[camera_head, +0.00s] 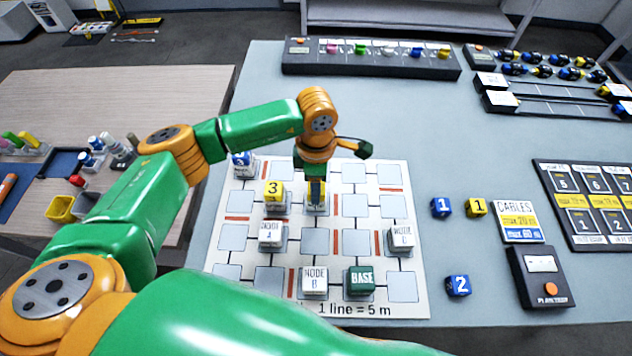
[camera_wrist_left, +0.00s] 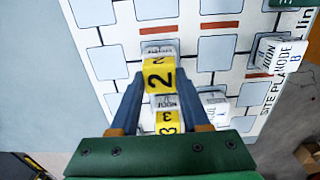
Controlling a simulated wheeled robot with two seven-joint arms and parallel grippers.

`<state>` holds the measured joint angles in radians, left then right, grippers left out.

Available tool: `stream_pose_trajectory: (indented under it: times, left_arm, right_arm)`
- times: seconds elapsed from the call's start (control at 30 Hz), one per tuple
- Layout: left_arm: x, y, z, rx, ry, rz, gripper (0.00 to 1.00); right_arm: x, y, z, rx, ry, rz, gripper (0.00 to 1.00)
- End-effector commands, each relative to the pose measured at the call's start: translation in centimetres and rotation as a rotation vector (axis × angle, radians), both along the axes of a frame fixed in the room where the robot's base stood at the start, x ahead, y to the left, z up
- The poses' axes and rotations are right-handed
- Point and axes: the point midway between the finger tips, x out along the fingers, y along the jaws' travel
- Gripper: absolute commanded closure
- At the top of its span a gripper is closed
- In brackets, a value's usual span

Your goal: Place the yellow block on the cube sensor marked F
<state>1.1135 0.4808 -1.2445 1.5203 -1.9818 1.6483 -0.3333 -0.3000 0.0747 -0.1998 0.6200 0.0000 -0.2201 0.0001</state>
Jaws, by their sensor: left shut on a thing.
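My left gripper (camera_head: 316,197) points down over the white site plan and is shut on a yellow block marked 2 (camera_wrist_left: 160,75). In the head view only part of the held block shows between the fingers. A pale cube or base (camera_wrist_left: 160,46) shows just beyond the block in the left wrist view; whether they touch I cannot tell. No letter F is readable. Another yellow block, marked 3 (camera_head: 274,188), sits on a white cube beside the gripper; it also shows in the left wrist view (camera_wrist_left: 168,122). My right gripper is not in view.
The site plan (camera_head: 408,308) also holds white node cubes (camera_head: 314,281), a green BASE cube (camera_head: 360,280) and a blue block (camera_head: 242,158). Loose blue and yellow blocks (camera_head: 476,207) lie to the right. A black rack (camera_head: 372,66) stands behind; the grey table between is clear.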

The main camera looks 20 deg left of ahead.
Motion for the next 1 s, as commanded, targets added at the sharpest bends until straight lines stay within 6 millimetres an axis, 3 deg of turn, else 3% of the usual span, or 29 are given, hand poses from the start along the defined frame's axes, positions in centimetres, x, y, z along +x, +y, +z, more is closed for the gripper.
stream_pose_trajectory:
  times: [0.03, 0.07, 0.17, 0.57, 1.0]
  left_arm:
    - [0.0, 0.0, -0.3, 0.0, 0.0, 0.0, 1.0]
    - [0.0, 0.0, -0.3, 0.0, 0.0, 0.0, 0.51]
    - [0.0, 0.0, -0.2, 0.0, 0.0, 0.0, 0.24]
    - [0.1, -0.1, 0.8, -0.002, -0.003, 0.0, 0.24]
    - [0.1, -0.1, 11.1, -0.001, -0.003, 0.0, 0.24]
  right_arm:
    - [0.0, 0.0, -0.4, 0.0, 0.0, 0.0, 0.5]
    - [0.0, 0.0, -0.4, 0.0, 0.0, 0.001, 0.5]
    - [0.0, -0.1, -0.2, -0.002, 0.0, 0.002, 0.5]
    - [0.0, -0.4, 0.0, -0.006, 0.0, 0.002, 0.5]
    - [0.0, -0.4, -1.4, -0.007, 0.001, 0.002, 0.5]
